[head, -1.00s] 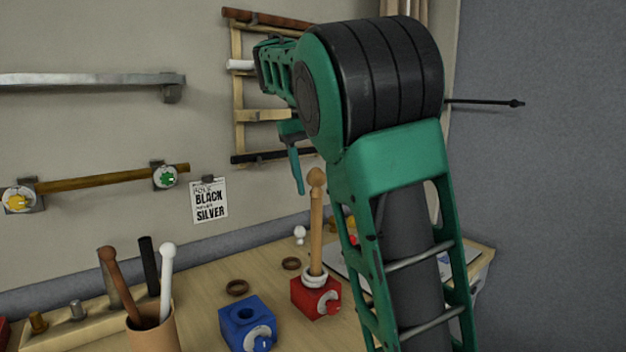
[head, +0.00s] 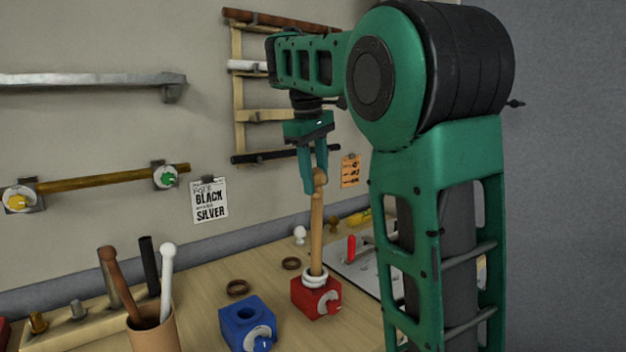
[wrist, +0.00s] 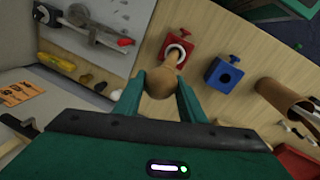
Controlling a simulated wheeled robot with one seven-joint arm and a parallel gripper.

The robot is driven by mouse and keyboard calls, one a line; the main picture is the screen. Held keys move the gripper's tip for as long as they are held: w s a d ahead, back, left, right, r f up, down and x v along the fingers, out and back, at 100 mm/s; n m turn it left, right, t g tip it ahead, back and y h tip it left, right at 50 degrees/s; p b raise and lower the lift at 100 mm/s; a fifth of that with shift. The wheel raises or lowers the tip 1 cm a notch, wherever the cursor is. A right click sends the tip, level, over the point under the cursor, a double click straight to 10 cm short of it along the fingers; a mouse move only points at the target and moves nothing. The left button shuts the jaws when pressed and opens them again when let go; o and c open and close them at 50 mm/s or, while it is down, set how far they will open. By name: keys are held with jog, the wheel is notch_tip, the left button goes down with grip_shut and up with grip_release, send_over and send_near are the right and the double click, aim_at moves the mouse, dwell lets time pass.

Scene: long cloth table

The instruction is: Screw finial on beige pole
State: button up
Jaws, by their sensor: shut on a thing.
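The beige pole (head: 316,232) stands upright in the red block (head: 315,296), with white rings (head: 315,275) around its foot. The finial (head: 320,176), a rounded tan knob, sits at the pole's top. My gripper (head: 315,182) points down from above with its fingers on either side of the finial, shut on it. In the wrist view the finial (wrist: 159,84) lies between the two fingertips, and the pole behind it is mostly hidden. Whether the finial is fully seated on the pole cannot be told.
A blue block (head: 246,322) with a hole stands left of the red block. A cup (head: 152,330) holding brown and white rods is at the front left. Brown rings (head: 237,288) and a white finial (head: 299,234) lie behind. A grey board (head: 365,268) is to the right.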

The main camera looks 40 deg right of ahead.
jog(key=shift+d, duration=0.15)
jog(key=m+g, duration=0.1)
jog(key=m, duration=0.4)
jog(key=shift+d+m, duration=0.1)
jog(key=shift+m, duration=0.3)
jog(key=m, duration=0.4)
jog(key=shift+s+m+g, duration=0.15)
jog(key=shift+m+g, duration=0.25)
jog(key=o, duration=0.9)
jog(key=shift+o, duration=0.7)
jog(key=shift+s, duration=0.15)
